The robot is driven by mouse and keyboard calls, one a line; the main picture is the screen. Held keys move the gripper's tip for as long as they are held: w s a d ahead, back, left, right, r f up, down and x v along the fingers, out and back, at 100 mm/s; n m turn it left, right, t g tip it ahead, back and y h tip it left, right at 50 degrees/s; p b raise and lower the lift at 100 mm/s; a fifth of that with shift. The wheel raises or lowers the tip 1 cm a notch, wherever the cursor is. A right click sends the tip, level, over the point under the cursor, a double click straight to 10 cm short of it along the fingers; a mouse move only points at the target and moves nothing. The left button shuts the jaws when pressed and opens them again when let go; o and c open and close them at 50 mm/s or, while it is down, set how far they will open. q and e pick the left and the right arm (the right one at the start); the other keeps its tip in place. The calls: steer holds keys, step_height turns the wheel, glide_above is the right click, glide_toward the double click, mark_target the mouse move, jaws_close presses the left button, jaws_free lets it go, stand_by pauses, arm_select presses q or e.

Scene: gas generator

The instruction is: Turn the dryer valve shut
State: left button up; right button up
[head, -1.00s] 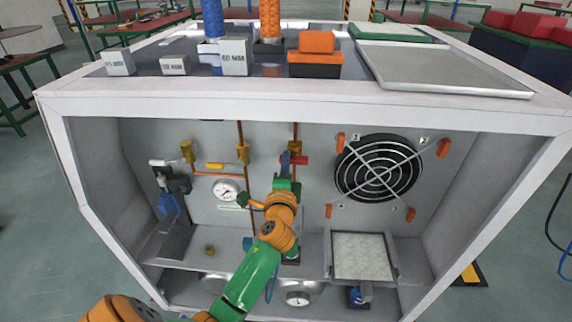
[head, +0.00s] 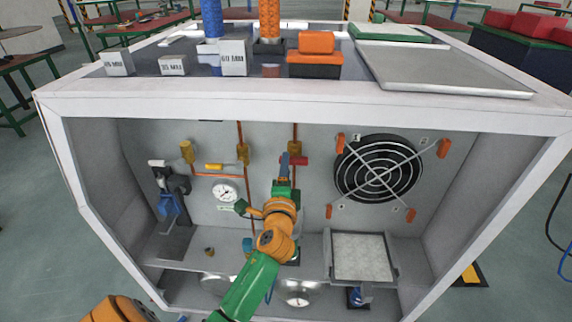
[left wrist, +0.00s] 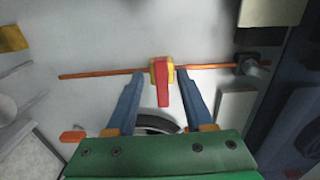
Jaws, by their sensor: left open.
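A valve with a red lever handle (head: 299,160) sits on a vertical copper pipe on the back panel inside the open white cabinet. In the left wrist view, the red handle (left wrist: 163,88) on its yellow body lies between my fingers, crosswise to the copper pipe (left wrist: 100,74). My left gripper (head: 287,158) is at this valve; it also shows in the left wrist view (left wrist: 160,78). It is open, with a gap on each side of the handle. The gripper partly hides the valve in the head view. My right gripper is not in view.
A yellow-handled valve (head: 214,166) and a round gauge (head: 224,191) are left of my arm. A black fan grille (head: 377,169) is to the right. The white cabinet frame (head: 300,108) edges the opening above. A filter tray (head: 362,257) stands at lower right.

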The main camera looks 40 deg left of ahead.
arm_select(q)
steer(key=v, duration=0.5)
steer(key=shift+s, duration=0.15)
steer(key=s+d+f+n+g+h+p, duration=0.1)
steer(key=s+d+f+g+h+p, duration=0.2)
steer(key=f, duration=1)
steer(key=s+d+f+n+g+h+p, duration=0.1)
steer(key=s+d+f+g+h, duration=0.35)
steer(key=f, duration=0.95)
steer(key=s+d+f+n+g+h+p, duration=0.1)
steer(key=s+f+n+g, duration=0.2)
steer(key=s, duration=1.1)
steer(key=s+d+f+n+g+h+p, duration=0.1)
steer(key=s+f+n+g, duration=0.2)
steer(key=s+f, duration=0.6)
steer(key=s+n, duration=0.1)
steer(key=s, duration=0.4)
steer(key=shift+s+d+f+g, duration=0.3)
steer(key=shift+d+f+g, duration=0.05)
steer(key=shift+d+f, duration=0.05)
